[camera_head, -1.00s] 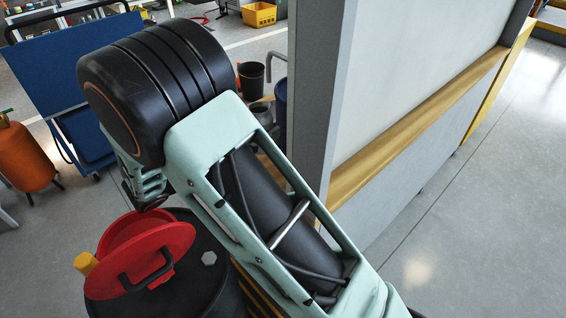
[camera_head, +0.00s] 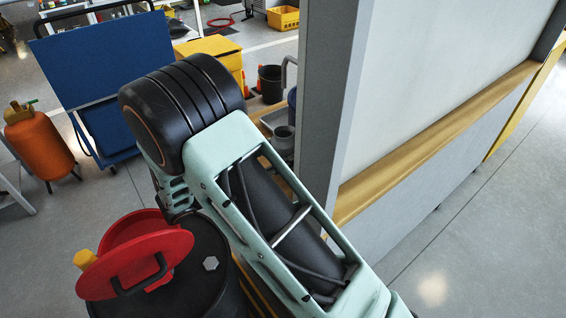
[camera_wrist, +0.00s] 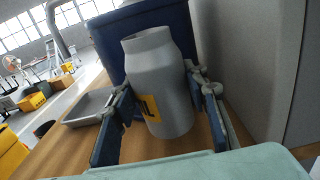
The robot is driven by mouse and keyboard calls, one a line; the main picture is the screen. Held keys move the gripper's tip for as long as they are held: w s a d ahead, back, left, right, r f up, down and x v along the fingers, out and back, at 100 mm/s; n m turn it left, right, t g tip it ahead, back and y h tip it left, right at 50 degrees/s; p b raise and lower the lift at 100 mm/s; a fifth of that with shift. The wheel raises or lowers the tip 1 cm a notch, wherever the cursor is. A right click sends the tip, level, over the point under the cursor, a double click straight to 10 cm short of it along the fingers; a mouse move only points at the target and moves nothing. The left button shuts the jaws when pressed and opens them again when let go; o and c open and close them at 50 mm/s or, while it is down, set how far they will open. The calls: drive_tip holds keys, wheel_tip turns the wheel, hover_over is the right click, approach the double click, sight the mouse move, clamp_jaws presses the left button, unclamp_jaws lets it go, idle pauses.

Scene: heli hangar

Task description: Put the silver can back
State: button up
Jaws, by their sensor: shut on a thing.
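The silver can (camera_wrist: 158,62) stands upright between the fingers in the wrist view, with a yellow label low on its front. My gripper (camera_wrist: 160,100) is shut on the can, one finger on each side. The can is over a wooden surface (camera_wrist: 75,150); I cannot tell whether its base touches it. In the head view my arm hides the gripper.
A blue bin (camera_wrist: 108,40) stands close behind the can, with a grey tray (camera_wrist: 88,106) to the left. A grey wall panel (camera_head: 332,100) rises close right of my arm. A black drum (camera_head: 205,275) with a red reel (camera_head: 140,255) stands near left, an orange tank (camera_head: 40,148) beyond.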

drive_tip(key=shift+f, duration=1.8)
drive_tip(key=shift+f, duration=0.1)
drive_tip(key=o, duration=1.3)
drive_tip(key=shift+c, duration=0.2)
drive_tip(key=shift+r, duration=0.2)
drive_tip(key=v, duration=1.2)
drive_tip(key=shift+b, duration=0.35)
